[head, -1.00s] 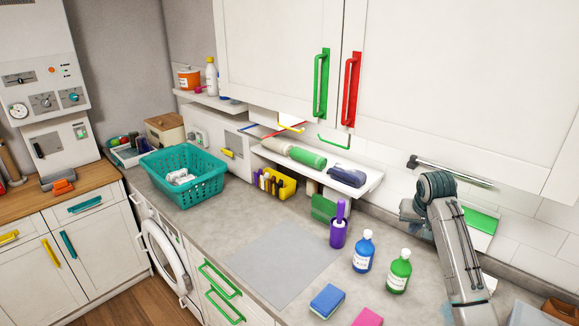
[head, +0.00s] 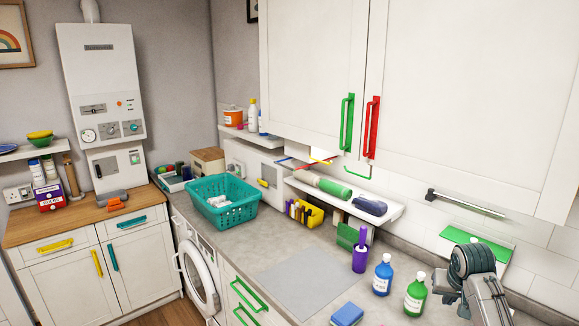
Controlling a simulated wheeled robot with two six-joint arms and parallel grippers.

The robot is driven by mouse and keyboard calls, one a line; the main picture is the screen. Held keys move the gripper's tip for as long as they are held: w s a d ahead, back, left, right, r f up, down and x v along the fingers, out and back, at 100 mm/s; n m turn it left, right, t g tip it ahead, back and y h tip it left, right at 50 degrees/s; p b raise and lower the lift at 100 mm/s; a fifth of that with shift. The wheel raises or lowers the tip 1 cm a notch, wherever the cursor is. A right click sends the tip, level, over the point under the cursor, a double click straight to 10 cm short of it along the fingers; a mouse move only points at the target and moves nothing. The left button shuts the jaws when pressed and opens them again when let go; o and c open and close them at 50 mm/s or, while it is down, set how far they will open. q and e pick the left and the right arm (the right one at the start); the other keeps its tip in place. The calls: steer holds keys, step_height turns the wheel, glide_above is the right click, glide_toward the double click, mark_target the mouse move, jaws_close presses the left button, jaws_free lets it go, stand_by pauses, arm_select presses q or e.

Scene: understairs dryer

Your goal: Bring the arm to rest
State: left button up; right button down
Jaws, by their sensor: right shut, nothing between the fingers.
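My right arm comes in at the lower right of the head view, over the counter. Its gripper (head: 443,285) is shut and empty, small and partly hidden by the wrist. It is just right of a green bottle (head: 415,293) and appears apart from it. My left gripper is not in view.
A blue bottle (head: 382,276) and a purple brush holder (head: 361,257) stand left of the green bottle. A blue sponge (head: 347,314) lies at the front. A teal basket (head: 223,203) sits farther left. A grey mat (head: 302,280) is bare. Wall cabinets (head: 440,90) hang above.

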steer(key=s+a+f+n, duration=0.1)
steer(key=s+a+f, duration=0.3)
steer(key=s+f, duration=0.4)
steer(key=s+a+f+n, duration=0.2)
steer(key=s+a+f, duration=0.25)
steer(key=s, duration=0.55)
steer(key=s+a+n, duration=0.1)
steer(key=s+a, duration=0.2)
steer(key=s, duration=0.8)
steer(key=s+a, duration=0.2)
steer(key=s, duration=0.9)
step_height(320, 180, down, 40)
steer(key=d+r+g+b, duration=0.1)
steer(key=d+g+b, duration=0.1)
steer(key=b, duration=0.6)
arm_select(q)
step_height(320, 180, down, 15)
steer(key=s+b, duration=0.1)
steer(key=b, duration=0.5)
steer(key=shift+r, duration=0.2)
arm_select(e)
steer(key=s+f, duration=0.9)
steer(key=f, duration=0.4)
steer(key=s+d+f+g, duration=0.1)
steer(key=s+f, duration=0.8)
steer(key=f, duration=0.3)
steer(key=shift+s+d+f+y, duration=0.25)
steer(key=shift+d+f+y, duration=0.05)
steer(key=shift+f+y, duration=0.1)
